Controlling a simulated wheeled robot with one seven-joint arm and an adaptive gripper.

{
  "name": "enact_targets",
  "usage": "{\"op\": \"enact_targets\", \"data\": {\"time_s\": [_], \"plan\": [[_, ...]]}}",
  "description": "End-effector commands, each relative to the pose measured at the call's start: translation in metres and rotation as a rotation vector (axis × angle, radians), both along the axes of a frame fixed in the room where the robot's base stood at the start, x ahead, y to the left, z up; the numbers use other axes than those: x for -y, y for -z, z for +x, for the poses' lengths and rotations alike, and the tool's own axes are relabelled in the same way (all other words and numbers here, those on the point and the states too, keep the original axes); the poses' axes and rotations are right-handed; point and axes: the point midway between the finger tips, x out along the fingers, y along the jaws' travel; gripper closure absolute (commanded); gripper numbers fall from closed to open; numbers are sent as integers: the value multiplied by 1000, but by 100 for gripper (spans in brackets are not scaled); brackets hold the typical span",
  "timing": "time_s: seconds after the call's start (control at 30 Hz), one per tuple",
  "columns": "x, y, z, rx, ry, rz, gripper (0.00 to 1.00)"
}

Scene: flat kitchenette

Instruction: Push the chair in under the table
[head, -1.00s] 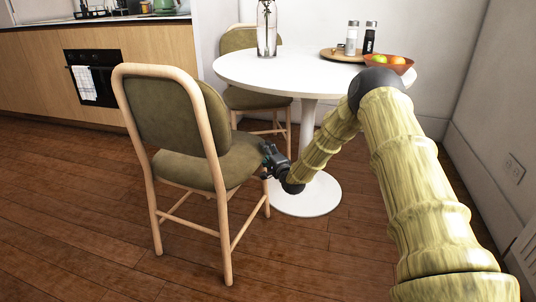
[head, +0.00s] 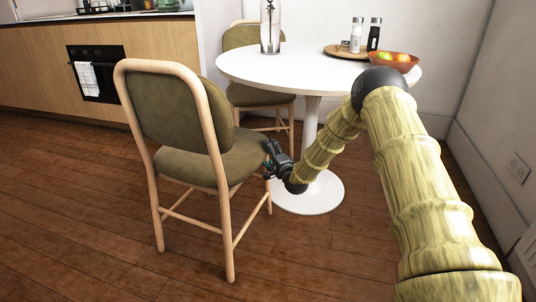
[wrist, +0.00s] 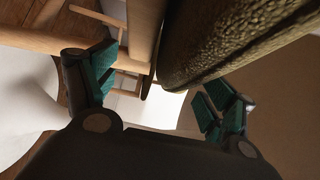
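The near chair (head: 215,160), with an olive seat and back and a pale wood frame, stands left of the round white table (head: 240,73). Its back faces me and its seat points toward the table. My gripper (head: 269,160) is low at the right side of the seat, close to the seat's edge. In the wrist view my gripper (wrist: 160,95) has its two teal-padded fingers wide apart. The olive seat edge (wrist: 210,55) and a wooden chair part (wrist: 143,30) show between and beyond them. Whether the fingers touch the chair is unclear.
A second olive chair (head: 240,37) stands behind the table. The table holds a glass vase (head: 270,30), a tray (head: 340,52) with two shakers, and a fruit bowl (head: 392,61). The table's round base (head: 318,200) is on the floor. A wall (head: 490,90) is at right.

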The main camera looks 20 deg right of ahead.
Motion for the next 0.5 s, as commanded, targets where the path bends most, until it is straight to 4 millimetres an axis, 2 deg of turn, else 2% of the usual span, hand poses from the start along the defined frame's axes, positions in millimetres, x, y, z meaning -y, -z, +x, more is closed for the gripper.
{"op": "enact_targets", "data": {"time_s": [0.27, 0.5], "plan": [[0, 1, -10, -2, 0, 0, 20], [1, 1, -51, -4, 0, 4, 20]]}}
